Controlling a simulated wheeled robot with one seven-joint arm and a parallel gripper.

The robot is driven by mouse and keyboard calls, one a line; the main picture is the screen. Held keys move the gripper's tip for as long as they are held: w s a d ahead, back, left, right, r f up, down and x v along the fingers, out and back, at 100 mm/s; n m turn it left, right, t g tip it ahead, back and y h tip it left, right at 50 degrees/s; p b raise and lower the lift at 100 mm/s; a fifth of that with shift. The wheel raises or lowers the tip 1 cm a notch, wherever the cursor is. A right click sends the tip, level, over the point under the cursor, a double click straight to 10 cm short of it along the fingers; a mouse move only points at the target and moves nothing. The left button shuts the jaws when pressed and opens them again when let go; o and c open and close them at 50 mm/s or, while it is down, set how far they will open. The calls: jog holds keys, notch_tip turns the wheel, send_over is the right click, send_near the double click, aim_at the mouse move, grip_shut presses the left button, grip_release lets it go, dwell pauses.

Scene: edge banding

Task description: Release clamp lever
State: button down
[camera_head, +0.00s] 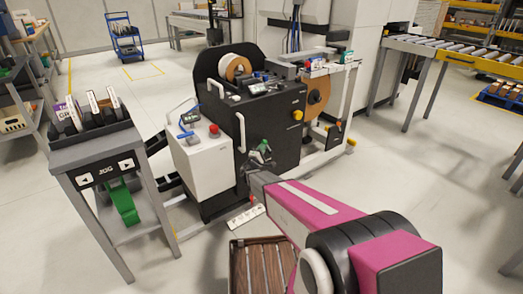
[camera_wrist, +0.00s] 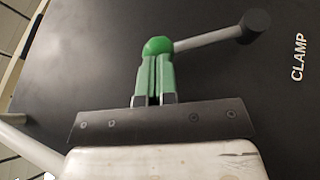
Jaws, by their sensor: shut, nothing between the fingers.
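The clamp lever is on the black machine face beside the white word CLAMP. In the wrist view it has a green round hub (camera_wrist: 158,46), a grey rod (camera_wrist: 208,39) running right and slightly up, and a black knob (camera_wrist: 255,22) at its end. My gripper (camera_wrist: 154,62) has green fingers, shut together with nothing held. Their tips are at the lower edge of the hub; I cannot tell whether they touch it. The rod and knob are clear of the fingers. In the head view my gripper (camera_head: 259,158) is at the machine's front, and the lever is small and hard to make out.
The black edge-banding machine (camera_head: 273,118) carries a roll on top. A white cabinet (camera_head: 200,160) adjoins it at left. A JOG stand (camera_head: 97,160) is further left. A slatted wooden crate (camera_head: 262,268) is on the floor below my arm. Open floor lies to the right.

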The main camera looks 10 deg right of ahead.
aim_at(269, 140)
jog(key=shift+r, duration=0.1)
jog(key=shift+w+d+r+m+g+y, duration=0.65)
jog(key=shift+d+m+g+y, duration=0.1)
jog(key=shift+d+g, duration=0.4)
jog(key=shift+w+d+r+m+g+y, duration=0.55)
jog(key=shift+w+d+m+g+y, duration=0.15)
jog(key=shift+d+g, duration=0.4)
jog(key=shift+w+d+r+m+g+y, duration=0.6)
jog(key=shift+d+m+g+y, duration=0.15)
jog(key=shift+d+g, duration=0.4)
jog(key=shift+w+d+f, duration=0.1)
jog(key=shift+w+d, duration=0.3)
jog(key=shift+d, duration=0.25)
jog(key=shift+w+d+f, duration=0.1)
jog(key=shift+w+d, duration=0.25)
jog(key=shift+d, duration=0.3)
jog(key=d+r+v, duration=0.1)
jog(key=r+v, duration=0.1)
jog(key=v, duration=1.1)
jog(key=shift+r, duration=0.5)
jog(key=shift+a, duration=0.1)
